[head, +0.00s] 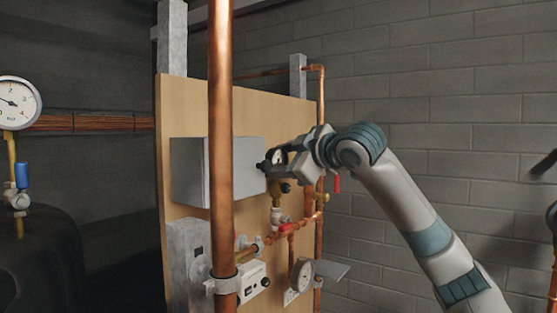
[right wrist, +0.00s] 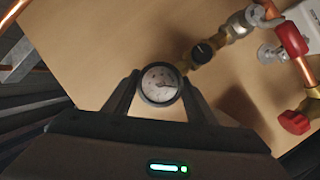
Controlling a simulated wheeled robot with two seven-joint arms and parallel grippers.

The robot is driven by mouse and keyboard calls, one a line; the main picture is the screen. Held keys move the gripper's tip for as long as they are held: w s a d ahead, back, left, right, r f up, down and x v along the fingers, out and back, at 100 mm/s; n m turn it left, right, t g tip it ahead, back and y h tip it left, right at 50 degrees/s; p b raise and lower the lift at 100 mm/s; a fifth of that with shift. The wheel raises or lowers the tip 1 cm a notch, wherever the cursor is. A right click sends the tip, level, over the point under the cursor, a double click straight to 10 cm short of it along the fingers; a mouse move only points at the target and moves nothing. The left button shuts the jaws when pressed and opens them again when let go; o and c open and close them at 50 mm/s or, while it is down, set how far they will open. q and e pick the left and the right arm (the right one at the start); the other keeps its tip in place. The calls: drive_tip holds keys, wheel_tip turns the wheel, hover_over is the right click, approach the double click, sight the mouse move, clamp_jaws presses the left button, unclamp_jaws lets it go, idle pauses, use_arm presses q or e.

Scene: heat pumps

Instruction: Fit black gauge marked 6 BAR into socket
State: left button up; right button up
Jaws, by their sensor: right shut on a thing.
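My right gripper (right wrist: 160,95) is shut on a round gauge (right wrist: 160,82) with a black rim and a pale dial; its marking is too small to read. In the right wrist view the gauge sits between the two fingertips, right beside a brass fitting (right wrist: 194,60) on the pipework. I cannot tell whether its stem is inside a socket. In the head view the right gripper (head: 277,163) is at the wooden board, just right of the grey box, and largely hides the gauge. My left gripper is not in view.
A vertical copper pipe (head: 221,130) stands in front of the board (head: 185,100). A grey box (head: 190,172) is left of the gripper. A red-handled valve (right wrist: 294,122) and another gauge (head: 302,275) are on the lower pipework. A large gauge (head: 17,103) is far left.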

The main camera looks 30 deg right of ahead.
drive_tip(key=shift+f, duration=0.1)
idle(0.3)
drive_tip(key=o, duration=1.4)
drive_tip(key=shift+s, duration=0.1)
drive_tip(key=shift+s+d+r, duration=0.1)
drive_tip(key=shift+s+r, duration=0.15)
drive_tip(key=shift+s, duration=1.1)
drive_tip(key=shift+s+d+r, duration=0.15)
drive_tip(key=shift+s+r, duration=0.1)
drive_tip(key=shift+s, duration=1.15)
drive_tip(key=shift+s+d+r, duration=0.1)
drive_tip(key=shift+s+r, duration=0.15)
drive_tip(key=shift+s, duration=1.1)
drive_tip(key=shift+f, duration=0.1)
